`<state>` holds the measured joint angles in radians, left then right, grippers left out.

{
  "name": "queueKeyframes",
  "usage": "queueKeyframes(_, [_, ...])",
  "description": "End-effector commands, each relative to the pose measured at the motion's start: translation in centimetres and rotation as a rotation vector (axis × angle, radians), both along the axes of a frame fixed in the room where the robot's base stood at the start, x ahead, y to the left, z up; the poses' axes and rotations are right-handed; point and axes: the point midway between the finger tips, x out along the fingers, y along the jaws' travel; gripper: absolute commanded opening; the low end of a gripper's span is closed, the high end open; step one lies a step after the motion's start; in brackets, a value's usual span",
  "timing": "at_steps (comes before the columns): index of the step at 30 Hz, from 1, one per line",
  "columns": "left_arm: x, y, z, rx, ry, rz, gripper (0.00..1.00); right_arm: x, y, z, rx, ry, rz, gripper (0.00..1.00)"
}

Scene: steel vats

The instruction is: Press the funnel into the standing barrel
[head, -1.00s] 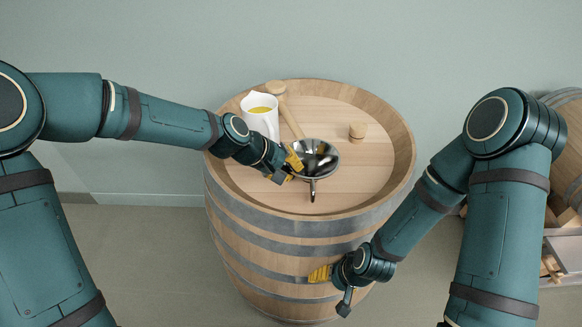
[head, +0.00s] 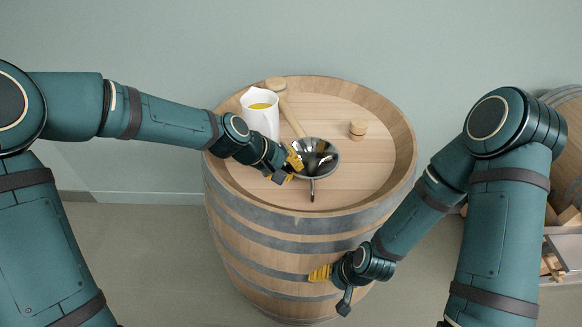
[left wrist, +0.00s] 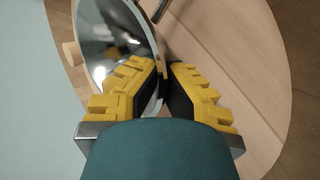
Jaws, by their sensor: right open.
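The standing barrel (head: 300,262) is upright in the middle of the head view, with a recessed wooden top. The funnel (head: 322,152) is shiny steel and is over the near middle of that top, with a thin metal part pointing toward me. My left gripper (head: 294,160) is at the funnel's left side. In the left wrist view, its yellow-padded fingers (left wrist: 164,72) are shut on the funnel's rim (left wrist: 96,28). My right gripper (head: 320,273) is open and empty in front of the barrel's side; I cannot tell if it touches. Any hole under the funnel is hidden.
On the barrel top are a white jug (head: 260,113) with yellow liquid, a wooden mallet (head: 290,115) and a small wooden bung (head: 357,130). The right half of the top is mostly clear. Another barrel (head: 567,135) lies on a rack at the right. A wall stands behind.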

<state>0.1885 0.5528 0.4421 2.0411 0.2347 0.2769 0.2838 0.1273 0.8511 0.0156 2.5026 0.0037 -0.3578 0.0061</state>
Motion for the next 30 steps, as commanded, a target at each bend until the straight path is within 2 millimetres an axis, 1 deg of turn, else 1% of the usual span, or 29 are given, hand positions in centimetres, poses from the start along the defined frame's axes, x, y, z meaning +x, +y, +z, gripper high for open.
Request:
queueKeyframes(4, [0.0,0.0,-0.2,-0.001,0.000,0.001,0.00,0.0,0.0,-0.2,0.000,0.000,0.000,0.80])
queueKeyframes(5, [0.0,0.0,-0.2,-0.001,0.000,0.001,0.07,0.0,0.0,-0.2,0.000,0.000,0.000,0.80])
queueKeyframes(6, [0.0,0.0,-0.2,-0.001,0.000,0.001,0.21,0.0,0.0,-0.2,0.000,0.000,0.000,0.80])
queueKeyframes(7, [0.0,0.0,-0.2,-0.001,0.000,0.001,0.31,0.0,0.0,-0.2,0.000,0.000,0.000,0.80])
queueKeyframes(8, [0.0,0.0,-0.1,-0.001,0.000,0.001,0.39,0.0,0.0,-0.2,0.000,0.000,0.000,0.80])
queueKeyframes(16, [0.0,0.0,-0.2,0.000,0.001,0.001,0.39,0.0,0.0,-0.2,0.000,0.000,0.000,0.80])
queueKeyframes(20, [-0.1,0.4,0.3,0.000,-0.001,0.002,0.39,0.0,0.0,-0.2,0.000,0.000,0.000,0.80])
queueKeyframes(23, [-0.4,1.3,1.3,0.000,-0.003,0.004,0.39,0.0,0.0,-0.2,0.000,0.000,0.000,0.80])
queueKeyframes(30, [-1.6,4.3,4.9,0.002,-0.005,0.005,0.39,0.0,0.0,-0.2,0.000,0.000,0.000,0.80])
